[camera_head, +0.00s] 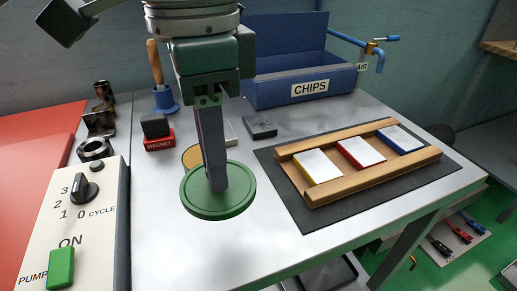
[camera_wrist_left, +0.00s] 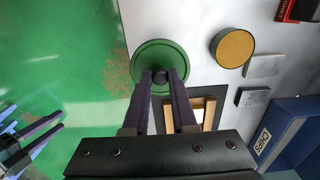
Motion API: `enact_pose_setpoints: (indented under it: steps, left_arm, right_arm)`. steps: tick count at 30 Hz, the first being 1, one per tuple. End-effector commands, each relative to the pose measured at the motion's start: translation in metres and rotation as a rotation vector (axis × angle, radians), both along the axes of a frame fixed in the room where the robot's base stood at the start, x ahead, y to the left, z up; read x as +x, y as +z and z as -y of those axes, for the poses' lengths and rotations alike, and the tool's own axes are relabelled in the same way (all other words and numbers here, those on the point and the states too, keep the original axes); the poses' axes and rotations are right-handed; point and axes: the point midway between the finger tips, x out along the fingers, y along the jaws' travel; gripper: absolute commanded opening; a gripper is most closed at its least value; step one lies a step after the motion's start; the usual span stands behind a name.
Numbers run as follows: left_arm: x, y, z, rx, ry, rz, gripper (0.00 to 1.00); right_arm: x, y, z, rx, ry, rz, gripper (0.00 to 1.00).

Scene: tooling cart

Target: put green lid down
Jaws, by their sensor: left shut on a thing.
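My left gripper (camera_head: 217,188) points down and is shut on the knob of the round green lid (camera_head: 240,203). The left wrist view shows the lid (camera_wrist_left: 148,56) level beyond the fingertips (camera_wrist_left: 160,76), with the dark knob between them. The lid appears held above the cart top, near its front edge; its exact height is hard to tell. A round can with an orange-yellow top (camera_wrist_left: 233,47) stands close by; in the head view the gripper partly hides it (camera_head: 190,157). My right gripper (camera_wrist_left: 58,121) shows at the left of the wrist view, its fingers apart and empty.
A wooden rack (camera_head: 436,154) with several coloured-edged blocks lies on a dark mat (camera_head: 290,203) at right. A blue CHIPS bin (camera_head: 281,92) stands behind. A red magnet block (camera_head: 159,140) and grey blocks (camera_head: 260,127) lie near the can. A control box (camera_head: 92,222) stands at left.

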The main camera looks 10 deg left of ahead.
Motion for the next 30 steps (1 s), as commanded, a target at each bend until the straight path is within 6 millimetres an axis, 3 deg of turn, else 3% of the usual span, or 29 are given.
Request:
enact_pose_setpoints:
  steps: [1, 4, 11, 18, 30]
  left_arm:
    - [-0.001, -0.017, -0.001, 0.002, 0.000, -0.004, 0.00]
    - [-0.001, -0.038, 0.000, 0.002, 0.000, -0.003, 0.00]
    - [0.000, -0.061, 0.000, 0.002, -0.001, -0.001, 0.00]
    - [0.000, -0.096, 0.000, 0.001, 0.000, -0.001, 0.00]
    - [0.000, -0.101, 0.000, 0.001, -0.001, 0.001, 0.00]
  right_arm:
    - [0.000, -0.004, 0.000, 0.000, 0.001, 0.000, 0.50]
    - [0.000, -0.008, 0.000, 0.000, 0.001, 0.001, 0.50]
    - [0.000, -0.011, 0.000, 0.000, 0.001, 0.001, 0.50]
    - [0.000, -0.019, 0.000, 0.000, 0.001, 0.001, 0.50]
    - [0.000, -0.019, 0.000, 0.000, 0.001, 0.000, 0.50]
